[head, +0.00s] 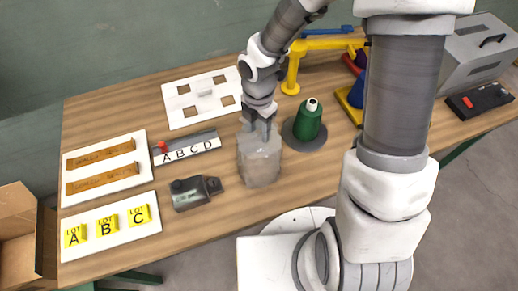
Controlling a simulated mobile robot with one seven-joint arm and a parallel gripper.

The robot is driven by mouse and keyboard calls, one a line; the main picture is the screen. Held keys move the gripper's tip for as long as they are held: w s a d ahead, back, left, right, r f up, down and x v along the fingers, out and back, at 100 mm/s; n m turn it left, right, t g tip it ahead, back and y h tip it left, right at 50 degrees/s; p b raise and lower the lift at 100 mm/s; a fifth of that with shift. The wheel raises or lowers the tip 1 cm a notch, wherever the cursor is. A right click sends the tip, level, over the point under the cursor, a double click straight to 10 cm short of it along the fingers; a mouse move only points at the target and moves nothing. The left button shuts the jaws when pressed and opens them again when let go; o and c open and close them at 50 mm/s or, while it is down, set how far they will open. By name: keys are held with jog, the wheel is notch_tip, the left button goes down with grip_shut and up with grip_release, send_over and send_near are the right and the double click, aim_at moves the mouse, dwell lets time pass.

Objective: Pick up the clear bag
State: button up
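The clear bag (260,164) is a greyish, see-through lump at the middle of the wooden table, near its front edge. My gripper (260,137) points down at the bag's top from above, and its fingertips are at or inside the upper part of the bag. The fingertips are small and partly blended with the bag, so I cannot tell whether they are closed on it. I also cannot tell whether the bag rests on the table or is slightly raised.
A green cone spool (308,121) on a dark round base stands close to the right of the bag. A dark grey device (195,192) lies to the left, by an A-B-C-D slider (188,149). A white frame with cut-outs (178,92) lies behind. Label boards (138,179) fill the left.

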grip_shut()
dwell(0.3)
